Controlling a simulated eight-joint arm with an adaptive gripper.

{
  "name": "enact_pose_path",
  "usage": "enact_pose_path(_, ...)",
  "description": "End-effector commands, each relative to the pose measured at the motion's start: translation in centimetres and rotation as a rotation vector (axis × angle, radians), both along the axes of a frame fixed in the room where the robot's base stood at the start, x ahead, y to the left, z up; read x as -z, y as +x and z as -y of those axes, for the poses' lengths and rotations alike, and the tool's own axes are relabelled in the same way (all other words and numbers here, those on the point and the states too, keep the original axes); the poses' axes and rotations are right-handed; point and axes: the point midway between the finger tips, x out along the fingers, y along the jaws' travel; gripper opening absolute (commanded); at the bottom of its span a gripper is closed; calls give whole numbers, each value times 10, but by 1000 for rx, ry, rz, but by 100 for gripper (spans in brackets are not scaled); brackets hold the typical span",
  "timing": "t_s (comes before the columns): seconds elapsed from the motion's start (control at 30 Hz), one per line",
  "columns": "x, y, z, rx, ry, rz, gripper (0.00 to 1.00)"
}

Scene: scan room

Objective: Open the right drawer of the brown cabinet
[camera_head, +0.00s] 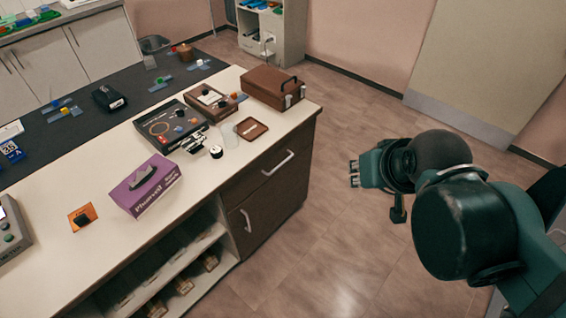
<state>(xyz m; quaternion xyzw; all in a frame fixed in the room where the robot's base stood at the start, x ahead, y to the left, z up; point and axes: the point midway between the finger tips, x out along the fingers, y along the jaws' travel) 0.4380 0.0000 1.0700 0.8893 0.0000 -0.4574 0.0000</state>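The brown cabinet (291,192) is built in under the right end of the pale counter. Its upper drawer front (240,186) has a slanting silver handle (278,162) and looks closed. Below it, a second dark front carries an upright-looking silver handle (246,221) and also looks closed. My gripper (353,173) is right of the cabinet, over open floor, and apart from both handles. Its small fingertips point left. It holds nothing that I can see, and the view is too small to tell how far the fingers are apart.
Open shelves (180,268) are left of the cabinet. The floor (335,235) between cabinet and arm is clear. A large pale panel (485,65) stands behind.

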Motion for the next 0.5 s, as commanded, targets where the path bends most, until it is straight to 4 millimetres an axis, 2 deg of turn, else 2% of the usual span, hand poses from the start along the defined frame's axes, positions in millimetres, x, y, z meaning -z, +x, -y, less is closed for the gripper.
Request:
enact_pose_path(0.37, -39, 0, 0, 0, 0, 0, 21)
enact_pose_path(0.5, -50, 16, 7, 4, -22, 37, 21)
